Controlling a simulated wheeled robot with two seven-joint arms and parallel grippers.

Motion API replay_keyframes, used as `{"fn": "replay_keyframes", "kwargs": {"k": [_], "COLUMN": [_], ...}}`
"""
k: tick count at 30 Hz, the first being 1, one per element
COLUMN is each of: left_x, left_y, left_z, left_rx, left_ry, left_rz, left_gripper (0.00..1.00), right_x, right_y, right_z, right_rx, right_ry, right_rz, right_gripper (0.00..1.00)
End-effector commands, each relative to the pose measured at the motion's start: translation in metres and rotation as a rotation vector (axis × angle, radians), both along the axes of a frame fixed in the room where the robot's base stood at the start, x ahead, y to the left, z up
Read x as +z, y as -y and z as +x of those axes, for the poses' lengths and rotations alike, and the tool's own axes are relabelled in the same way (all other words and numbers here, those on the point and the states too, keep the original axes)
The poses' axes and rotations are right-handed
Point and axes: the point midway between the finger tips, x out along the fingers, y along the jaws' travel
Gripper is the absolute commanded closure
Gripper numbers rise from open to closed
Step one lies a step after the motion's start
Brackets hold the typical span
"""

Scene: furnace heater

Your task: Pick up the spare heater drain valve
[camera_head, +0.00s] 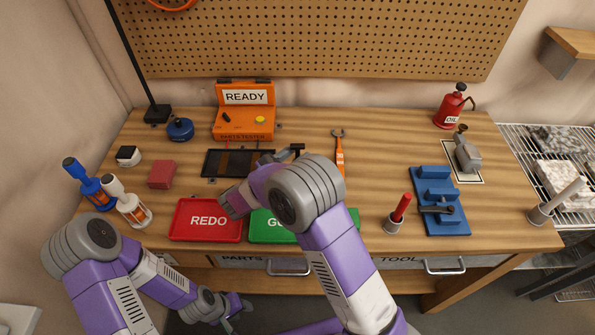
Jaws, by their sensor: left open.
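I cannot tell for sure which part is the spare heater drain valve. A small dark part with a crosspiece (291,151) lies behind my right arm's elbow, partly hidden by it. Another dark part (437,209) sits on the blue fixture (455,222) at the right. My left gripper (239,310) is open and empty, low in front of the bench's front edge and away from both parts. My right arm reaches over the red and green trays; its fingers cannot be made out.
The REDO tray (180,232) and green tray (262,233) lie at the front. Behind are a black tray (213,161), an orange tester (227,122) and an orange-handled wrench (339,156). A grey metal device (467,156) and red oil can (449,112) stand right. Bottles (130,209) stand left.

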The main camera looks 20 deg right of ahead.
Motion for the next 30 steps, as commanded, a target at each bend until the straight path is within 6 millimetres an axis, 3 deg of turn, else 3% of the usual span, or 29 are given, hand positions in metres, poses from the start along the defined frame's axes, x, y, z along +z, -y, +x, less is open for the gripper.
{"fn": "replay_keyframes", "kwargs": {"k": [10,18,30], "left_x": [-0.0007,-0.0008,-0.0008], "left_y": [0.0,0.0001,0.0001], "left_z": [0.0002,0.0002,0.0002], "left_rx": [0.0,0.0,0.0], "left_ry": [0.0,0.0,0.0], "left_rz": [0.0,0.0,0.0], "left_gripper": [0.57,0.57,0.57], "right_x": [0.0007,0.0005,0.0001], "right_y": [0.0076,0.0075,0.0073], "right_z": [0.0046,0.0044,0.0043], "right_rx": [0.0,0.0,0.0], "right_ry": [0.001,0.001,0.001], "right_rz": [0.001,0.001,0.001], "right_gripper": [0.62,1.0,1.0]}}
